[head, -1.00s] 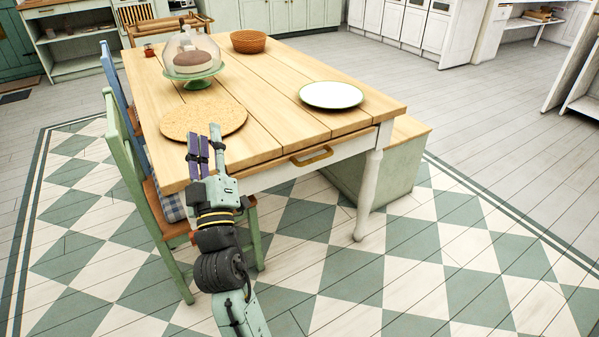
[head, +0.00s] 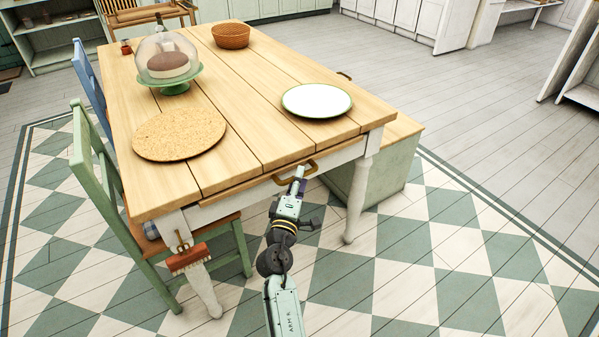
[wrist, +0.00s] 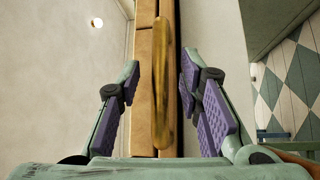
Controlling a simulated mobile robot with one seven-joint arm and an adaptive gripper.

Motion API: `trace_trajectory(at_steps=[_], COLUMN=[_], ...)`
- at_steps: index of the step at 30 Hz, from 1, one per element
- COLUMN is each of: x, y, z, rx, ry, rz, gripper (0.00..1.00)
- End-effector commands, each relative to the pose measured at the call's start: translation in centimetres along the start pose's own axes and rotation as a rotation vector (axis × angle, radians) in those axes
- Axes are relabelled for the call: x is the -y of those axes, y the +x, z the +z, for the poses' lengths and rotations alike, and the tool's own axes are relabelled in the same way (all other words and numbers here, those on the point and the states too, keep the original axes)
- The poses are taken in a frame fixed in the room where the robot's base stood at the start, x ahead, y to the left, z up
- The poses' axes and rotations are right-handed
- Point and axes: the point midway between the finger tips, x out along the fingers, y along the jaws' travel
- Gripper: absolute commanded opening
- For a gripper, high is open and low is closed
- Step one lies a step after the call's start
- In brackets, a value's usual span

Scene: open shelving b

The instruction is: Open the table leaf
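The wooden table (head: 250,75) stands in the middle of the head view. A brass handle (head: 296,172) sits on the edge of the table leaf (head: 230,188) at the table's near end. My gripper (head: 298,182) is right at the handle in the head view. In the wrist view the handle (wrist: 162,85) runs upright between the two purple-padded fingers of my gripper (wrist: 160,95). The fingers are apart, with a gap on each side of the handle. The leaf edge shows behind the handle.
On the table are a cork mat (head: 180,135), a white plate (head: 316,100), a cake under a glass dome (head: 167,58) and a wicker basket (head: 231,35). A green chair (head: 100,165) is at the left, a bench (head: 390,160) at the right. A brush (head: 188,258) hangs at the near left leg.

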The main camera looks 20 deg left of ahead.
Motion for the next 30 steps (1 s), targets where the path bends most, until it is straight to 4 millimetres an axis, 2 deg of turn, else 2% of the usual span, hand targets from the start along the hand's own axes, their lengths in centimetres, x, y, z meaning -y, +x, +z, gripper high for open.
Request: trace_trajectory(at_steps=[5,14,27,30], x=[-0.09,0.01,0.00,0.00], y=[1.44,1.60,1.58,1.58], z=[-0.07,-0.05,-0.05,-0.05], rx=[-0.002,-0.002,-0.002,-0.002], ry=[0.002,0.003,0.002,0.002], rz=[0.001,0.000,0.000,0.000], gripper=[0.33,0.33,0.04,0.00])
